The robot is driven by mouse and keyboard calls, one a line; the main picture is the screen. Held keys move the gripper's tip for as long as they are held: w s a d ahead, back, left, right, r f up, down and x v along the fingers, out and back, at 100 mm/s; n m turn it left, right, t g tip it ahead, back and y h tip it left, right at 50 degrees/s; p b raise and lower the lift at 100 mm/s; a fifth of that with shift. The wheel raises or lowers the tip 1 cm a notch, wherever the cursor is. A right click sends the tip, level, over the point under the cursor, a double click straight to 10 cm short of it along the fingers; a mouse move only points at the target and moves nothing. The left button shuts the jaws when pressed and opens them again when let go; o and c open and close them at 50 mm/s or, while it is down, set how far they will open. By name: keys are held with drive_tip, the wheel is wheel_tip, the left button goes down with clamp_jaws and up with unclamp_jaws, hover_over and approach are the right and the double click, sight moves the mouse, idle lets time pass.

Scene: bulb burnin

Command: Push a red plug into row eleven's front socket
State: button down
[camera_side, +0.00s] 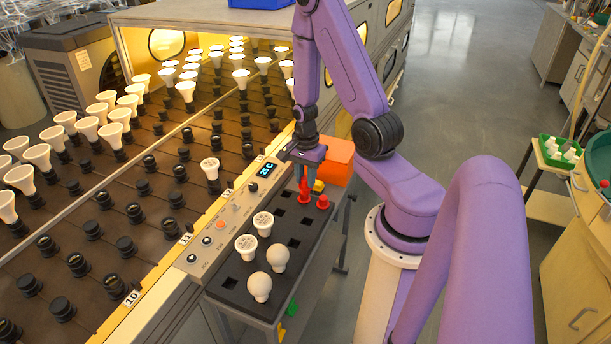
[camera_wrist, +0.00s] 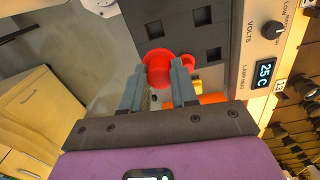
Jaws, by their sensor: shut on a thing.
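My gripper (camera_side: 307,172) points down over the far end of the dark tray (camera_side: 232,297). It is shut on a red plug (camera_side: 304,195); in the wrist view the red plug (camera_wrist: 158,66) sits between both fingertips. I cannot tell whether the plug is clear of the tray. A second red plug (camera_side: 323,202) stands in the tray just right of it. It also shows in the wrist view (camera_wrist: 154,29). The row 11 label (camera_side: 186,239) is on the yellow rail edge. A black socket (camera_side: 170,228), empty of any bulb, lies beside that label.
Several white bulbs (camera_side: 263,223) stand in the tray. The console with a lit display (camera_side: 264,171) lies between tray and socket board. A seated bulb (camera_side: 210,168) rises from the board beyond row 11. An orange box (camera_side: 337,162) is behind my gripper. The row 10 label (camera_side: 132,298) is nearer.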

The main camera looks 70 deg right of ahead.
drive_tip(key=w+a+n, duration=0.1)
drive_tip(key=w+a, duration=0.3)
drive_tip(key=w, duration=0.5)
drive_tip(key=w+a+n, duration=0.2)
drive_tip(key=w+a, duration=0.3)
drive_tip(key=w, duration=0.4)
drive_tip(key=w+a+n, duration=0.1)
drive_tip(key=w+a, duration=0.3)
drive_tip(key=w, duration=0.5)
drive_tip(key=w+a+r+n, duration=0.2)
drive_tip(key=w+a, duration=0.4)
drive_tip(key=a, duration=0.4)
drive_tip(key=shift+w+d+f, duration=0.1)
drive_tip(key=shift+d+f, duration=0.05)
drive_tip(key=shift+f, duration=1)
drive_tip(key=shift+w+d+f, duration=0.1)
drive_tip(key=shift+f, duration=1.05)
drive_tip(key=shift+f, duration=0.15)
drive_tip(key=shift+f, duration=0.3)
drive_tip(key=shift+f, duration=0.3)
drive_tip(key=shift+f, duration=0.35)
drive_tip(key=shift+f, duration=0.85)
